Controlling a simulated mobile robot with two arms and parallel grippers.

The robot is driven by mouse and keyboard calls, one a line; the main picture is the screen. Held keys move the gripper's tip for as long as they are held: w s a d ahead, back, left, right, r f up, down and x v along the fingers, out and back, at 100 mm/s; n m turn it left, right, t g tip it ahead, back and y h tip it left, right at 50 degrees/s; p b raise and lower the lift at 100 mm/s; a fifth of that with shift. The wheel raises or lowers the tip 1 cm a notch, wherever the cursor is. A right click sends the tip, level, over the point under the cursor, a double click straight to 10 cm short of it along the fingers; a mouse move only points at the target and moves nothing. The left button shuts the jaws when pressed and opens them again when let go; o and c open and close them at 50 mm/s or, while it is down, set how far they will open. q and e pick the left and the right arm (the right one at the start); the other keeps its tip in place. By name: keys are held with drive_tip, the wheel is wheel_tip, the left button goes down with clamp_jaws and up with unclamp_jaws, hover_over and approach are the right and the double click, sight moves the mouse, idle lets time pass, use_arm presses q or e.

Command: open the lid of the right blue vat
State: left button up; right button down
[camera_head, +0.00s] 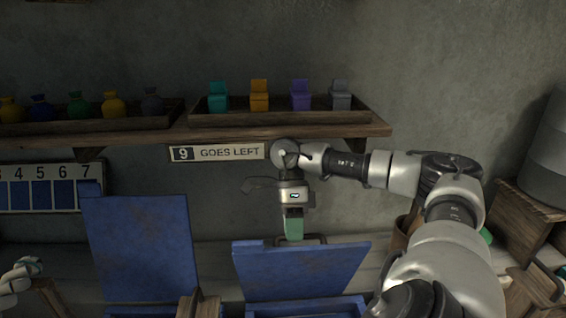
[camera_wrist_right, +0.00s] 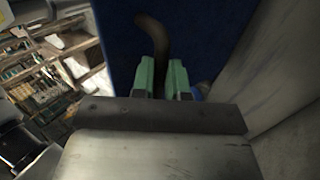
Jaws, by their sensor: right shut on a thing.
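The right blue vat (camera_head: 350,306) is at the bottom centre of the head view, only its top edge showing. Its blue lid (camera_head: 300,272) is raised and tilted up, its flat face toward me. My right gripper (camera_head: 293,232) reaches down behind the lid's top edge, green fingers pointing down at the dark handle (camera_head: 316,239). In the right wrist view the green fingers (camera_wrist_right: 163,78) are shut on the curved brown handle (camera_wrist_right: 153,40), with the blue lid (camera_wrist_right: 205,35) behind. My left gripper is not clearly in view.
Another blue lid (camera_head: 140,248) stands upright to the left. A wall shelf (camera_head: 230,130) with trays of small coloured bags and blocks is above the arm, with a "9 GOES LEFT" sign (camera_head: 218,153) beneath. Wooden crates (camera_head: 522,215) and a grey container (camera_head: 548,150) are at the right.

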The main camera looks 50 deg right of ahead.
use_arm(q)
drive_tip(key=shift+s+d+r+p, duration=0.1)
drive_tip(key=shift+r+p, duration=1.2)
drive_tip(key=shift+p, duration=0.05)
drive_tip(key=shift+d+r+p, duration=0.1)
drive_tip(key=shift+r+p, duration=1.2)
use_arm(e)
drive_tip(key=w+d+f, duration=0.3)
drive_tip(key=w+d, duration=0.7)
drive_tip(key=d, duration=0.1)
drive_tip(key=shift+d+f, duration=0.15)
drive_tip(key=shift+d, duration=0.2)
drive_tip(key=c, duration=1.3)
unclamp_jaws()
drive_tip(key=shift+d, duration=0.1)
drive_tip(key=shift+o, duration=0.9)
drive_tip(key=shift+w+d, duration=0.2)
use_arm(q)
drive_tip(key=shift+s, duration=0.1)
use_arm(e)
drive_tip(key=shift+s+a+r, duration=0.15)
drive_tip(key=shift+a+r, duration=0.05)
